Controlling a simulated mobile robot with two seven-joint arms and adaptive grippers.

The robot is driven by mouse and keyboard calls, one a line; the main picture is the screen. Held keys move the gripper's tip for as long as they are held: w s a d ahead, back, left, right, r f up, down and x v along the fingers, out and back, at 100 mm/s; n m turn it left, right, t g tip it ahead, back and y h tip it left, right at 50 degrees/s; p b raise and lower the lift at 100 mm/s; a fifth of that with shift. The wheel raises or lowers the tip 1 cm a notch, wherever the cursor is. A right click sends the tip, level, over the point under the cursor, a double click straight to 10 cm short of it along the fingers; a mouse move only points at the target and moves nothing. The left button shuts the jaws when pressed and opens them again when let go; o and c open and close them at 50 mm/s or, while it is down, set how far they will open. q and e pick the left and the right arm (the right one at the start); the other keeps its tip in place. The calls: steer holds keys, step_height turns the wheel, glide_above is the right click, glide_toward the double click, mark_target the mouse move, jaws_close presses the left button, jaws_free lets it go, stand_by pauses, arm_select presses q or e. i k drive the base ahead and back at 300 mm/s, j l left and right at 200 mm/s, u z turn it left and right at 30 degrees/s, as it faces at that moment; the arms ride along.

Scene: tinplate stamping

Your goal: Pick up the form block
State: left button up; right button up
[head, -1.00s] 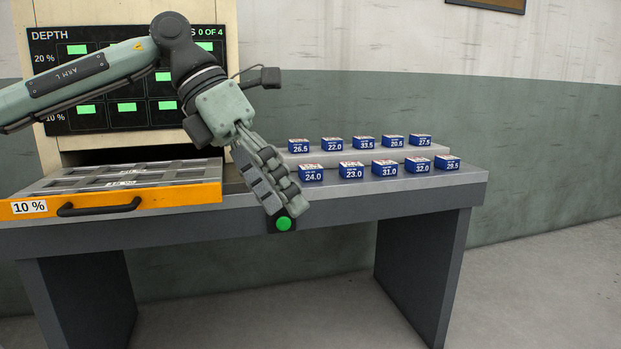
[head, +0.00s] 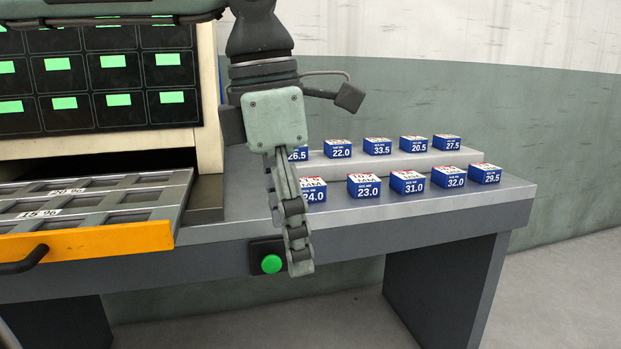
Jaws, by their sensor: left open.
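Several small blue form blocks with white and red tops and printed numbers stand in two rows on the grey bench. The front row shows the 24.0 block (head: 314,191), partly hidden by my gripper, then the 23.0 block (head: 364,187), 31.0 block (head: 407,182), 32.0 block (head: 453,176) and 29.5 block (head: 485,173). The back row on a low step includes the 22.0 block (head: 338,149) and the 33.5 block (head: 377,146). My left gripper (head: 299,264) points down, open and empty, in front of the bench edge, left of the 24.0 block. My right gripper is not in view.
An open drawer (head: 138,237) with an orange front and a compartment tray juts out at the left. Above it is a dark panel (head: 99,85) with green markers. A green button (head: 271,264) sits on the bench front beside my gripper.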

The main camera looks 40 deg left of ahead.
mark_target(313, 189)
steer(key=i+j, duration=0.95)
